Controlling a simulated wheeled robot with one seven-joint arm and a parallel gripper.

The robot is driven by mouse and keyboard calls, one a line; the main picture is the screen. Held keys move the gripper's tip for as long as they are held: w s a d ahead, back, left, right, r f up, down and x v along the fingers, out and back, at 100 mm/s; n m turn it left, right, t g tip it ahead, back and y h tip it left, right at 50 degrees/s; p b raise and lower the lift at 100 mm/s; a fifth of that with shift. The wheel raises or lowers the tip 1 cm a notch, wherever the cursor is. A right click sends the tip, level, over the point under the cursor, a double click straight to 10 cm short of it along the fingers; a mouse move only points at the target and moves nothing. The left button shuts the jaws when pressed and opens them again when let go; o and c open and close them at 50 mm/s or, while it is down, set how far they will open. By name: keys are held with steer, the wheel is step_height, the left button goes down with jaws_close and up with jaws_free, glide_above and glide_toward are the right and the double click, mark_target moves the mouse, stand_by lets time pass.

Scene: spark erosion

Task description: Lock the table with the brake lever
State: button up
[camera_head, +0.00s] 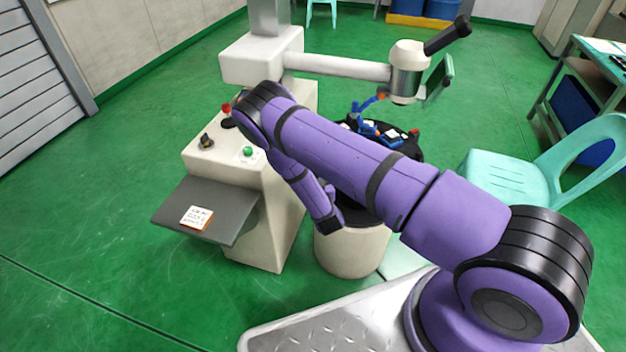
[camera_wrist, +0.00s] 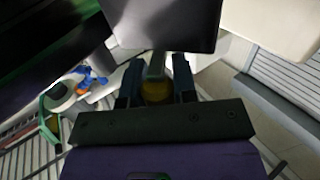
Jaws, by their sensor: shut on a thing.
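In the wrist view my gripper (camera_wrist: 156,75) has its two dark fingers on either side of a small lever-like part. This part, which looks like the brake lever (camera_wrist: 156,91), has a grey bar and a rounded yellow end, and the fingers are shut on it. In the head view the round table (camera_head: 402,147) has a black top on a pale round pedestal (camera_head: 350,252). My arm covers much of the top, and its end reaches down beside the table's near left side. The fingers and the lever cannot be made out there.
A pale machine column (camera_head: 262,62) with a horizontal arm and head (camera_head: 407,70) stands behind the table. A control cabinet (camera_head: 228,160) with a grey shelf (camera_head: 192,224) is close on the left. A mint chair (camera_head: 505,178) stands at right. Green floor lies open at far left.

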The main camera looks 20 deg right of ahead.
steer(key=o, duration=0.9)
steer(key=s, duration=1.1)
steer(key=shift+a, duration=0.35)
steer(key=shift+w, duration=0.15)
